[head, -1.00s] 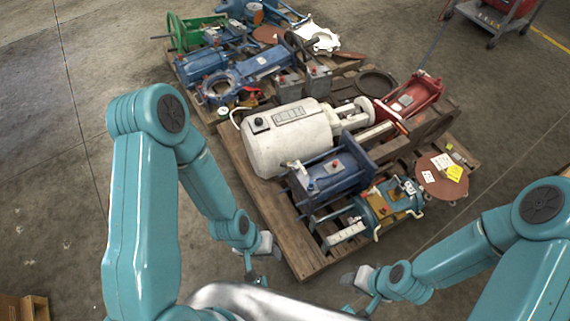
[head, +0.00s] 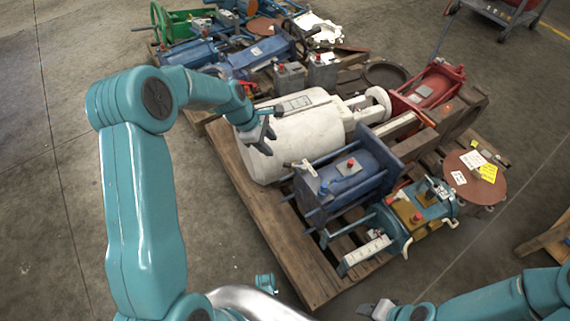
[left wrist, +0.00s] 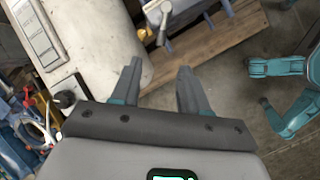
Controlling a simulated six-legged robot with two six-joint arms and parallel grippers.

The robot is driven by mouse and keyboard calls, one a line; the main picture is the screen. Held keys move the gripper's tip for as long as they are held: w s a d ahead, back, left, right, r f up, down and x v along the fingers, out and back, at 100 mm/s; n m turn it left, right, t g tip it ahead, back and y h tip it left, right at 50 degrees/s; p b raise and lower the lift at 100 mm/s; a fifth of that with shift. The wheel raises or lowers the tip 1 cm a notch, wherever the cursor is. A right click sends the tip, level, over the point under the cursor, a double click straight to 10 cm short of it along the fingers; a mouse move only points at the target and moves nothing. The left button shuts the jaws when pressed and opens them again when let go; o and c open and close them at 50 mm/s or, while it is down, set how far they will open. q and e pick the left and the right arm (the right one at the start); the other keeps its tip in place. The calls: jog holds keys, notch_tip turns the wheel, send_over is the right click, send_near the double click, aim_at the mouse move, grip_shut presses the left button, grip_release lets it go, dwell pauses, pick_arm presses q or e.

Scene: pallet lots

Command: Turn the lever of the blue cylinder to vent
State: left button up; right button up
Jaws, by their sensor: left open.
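A blue cylinder (head: 335,190) with tie rods lies on the near part of the pallet. A small pale lever (head: 302,168) is at its left end, and a red knob and blue fitting are on top. The cylinder's end shows partly at the top of the left wrist view (left wrist: 155,8). My left gripper (head: 266,142) is over the white tank, left of and apart from the lever. Its fingers are spread and empty in the left wrist view (left wrist: 158,68). My right gripper (head: 371,309) is low at the bottom edge, partly cut off; its opening is unclear.
The big white tank (head: 290,145) lies behind the blue cylinder. A teal and yellow unit (head: 412,212) is at its right, near a round brown plate (head: 470,180). More blue cylinders (head: 255,58) and a red frame (head: 430,88) are further back. The floor left of the pallet (head: 310,285) is clear.

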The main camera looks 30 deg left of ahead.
aim_at(287, 164)
pick_arm(q)
jog(key=b+x, duration=0.1)
jog(key=x, duration=0.4)
jog(key=b+x, duration=0.2)
jog(key=x, duration=0.4)
jog(key=shift+s, duration=0.25)
jog(key=shift+w+d+f, duration=0.2)
jog(key=shift+f, duration=0.25)
grip_shut()
